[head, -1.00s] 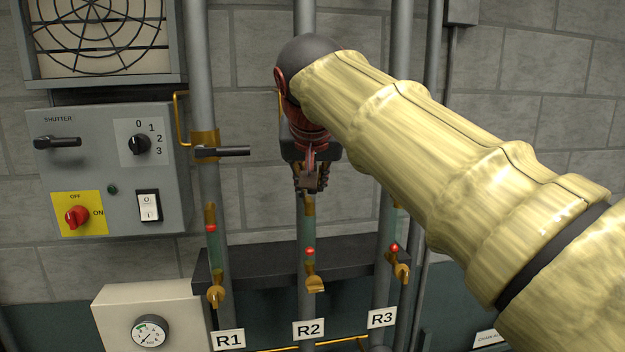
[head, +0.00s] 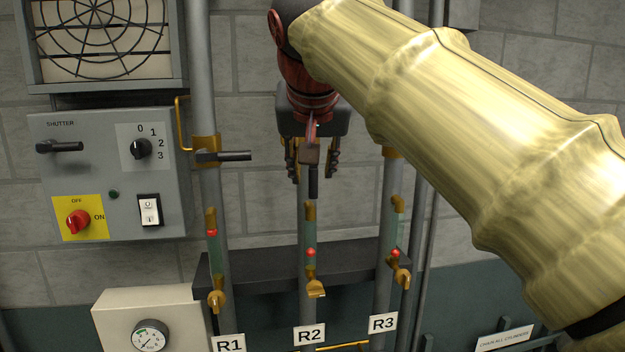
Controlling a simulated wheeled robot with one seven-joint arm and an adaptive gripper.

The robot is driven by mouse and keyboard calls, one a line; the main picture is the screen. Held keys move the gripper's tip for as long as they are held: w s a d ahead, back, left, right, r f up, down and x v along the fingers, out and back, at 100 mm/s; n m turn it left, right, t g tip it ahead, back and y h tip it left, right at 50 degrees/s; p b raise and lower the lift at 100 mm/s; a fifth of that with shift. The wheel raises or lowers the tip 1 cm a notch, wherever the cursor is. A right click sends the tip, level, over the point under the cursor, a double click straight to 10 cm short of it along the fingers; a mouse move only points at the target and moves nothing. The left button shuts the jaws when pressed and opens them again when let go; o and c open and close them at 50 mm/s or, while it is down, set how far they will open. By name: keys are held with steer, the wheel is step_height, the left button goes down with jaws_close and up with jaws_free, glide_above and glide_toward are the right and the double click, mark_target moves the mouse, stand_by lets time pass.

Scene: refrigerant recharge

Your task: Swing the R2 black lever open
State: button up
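The R2 pipe (head: 306,230) stands behind my gripper, above the R2 label (head: 309,334). A short black bar, which looks like the R2 black lever (head: 313,183), points down along the pipe just below the middle of my gripper. Its upper end and the valve body are hidden by the gripper. My gripper (head: 313,172) points down in front of the pipe, with its two fingers spread on either side of the bar. I see no finger closed on it; contact is hard to tell.
The R1 black lever (head: 235,155) sticks out to the right, level, left of my gripper. The R3 pipe (head: 388,180) is on the right, partly behind my arm. Sight glasses with brass taps (head: 316,289) sit below. A grey control panel (head: 100,190) is at left.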

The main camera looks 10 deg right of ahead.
steer(key=v, duration=0.4)
steer(key=shift+s+r, duration=0.3)
steer(key=a+f+n+g+y+b, duration=0.1)
steer(key=a+f+n+y+b, duration=0.2)
steer(key=f, duration=1.6)
steer(key=s+d+f+b, duration=0.4)
steer(key=s+f, duration=0.3)
steer(key=f, duration=0.7)
steer(key=s+d+f+g+h+b, duration=0.1)
steer(key=s+d+f+b, duration=0.2)
steer(key=f, duration=1.1)
steer(key=s+d+f+g+b, duration=0.1)
steer(key=s+d+f+b, duration=0.3)
steer(key=s+f+b, duration=0.3)
steer(key=s+f, duration=0.4)
steer(key=f, duration=0.3)
steer(key=shift+d+m+b, duration=0.3)
steer(key=shift+m+b, duration=0.1)
